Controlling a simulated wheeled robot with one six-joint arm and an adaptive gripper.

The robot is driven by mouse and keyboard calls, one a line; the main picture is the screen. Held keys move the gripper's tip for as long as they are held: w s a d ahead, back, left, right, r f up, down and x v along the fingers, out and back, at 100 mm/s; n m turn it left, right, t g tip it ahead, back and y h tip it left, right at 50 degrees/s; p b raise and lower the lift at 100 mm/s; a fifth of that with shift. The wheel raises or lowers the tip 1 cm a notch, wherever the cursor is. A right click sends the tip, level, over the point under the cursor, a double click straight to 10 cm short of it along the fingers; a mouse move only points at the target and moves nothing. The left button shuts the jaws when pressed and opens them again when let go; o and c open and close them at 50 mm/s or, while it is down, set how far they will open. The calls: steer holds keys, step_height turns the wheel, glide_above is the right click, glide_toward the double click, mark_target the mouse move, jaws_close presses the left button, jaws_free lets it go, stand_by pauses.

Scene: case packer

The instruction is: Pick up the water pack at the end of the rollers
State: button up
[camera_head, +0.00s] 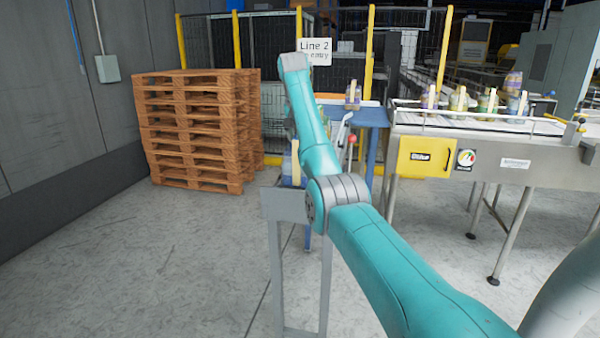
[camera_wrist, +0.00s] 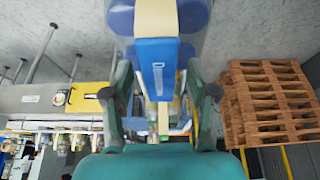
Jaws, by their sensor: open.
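My gripper (camera_wrist: 158,75) is open in the wrist view, its two dark fingers well apart. A blue and cream block (camera_wrist: 158,62) with white lettering on its blue face shows between and beyond the fingers. I cannot tell whether it is the water pack, or how far off it is. Nothing is visibly clamped. In the head view my teal arm hides the gripper and much of the area behind it. A cream and blue shape (camera_head: 295,163) shows partly beside the arm. I cannot pick out the water pack or the end of the rollers with certainty.
A conveyor (camera_head: 490,150) with rails carries several colourful packs (camera_head: 458,98) on the right. A blue table (camera_head: 370,117) stands beside it, behind my arm. Stacked pallets (camera_head: 195,130) stand at left, before a yellow-posted fence. The floor (camera_head: 130,250) at front left is clear.

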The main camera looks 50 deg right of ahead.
jaws_close()
steer(key=shift+r, duration=0.15)
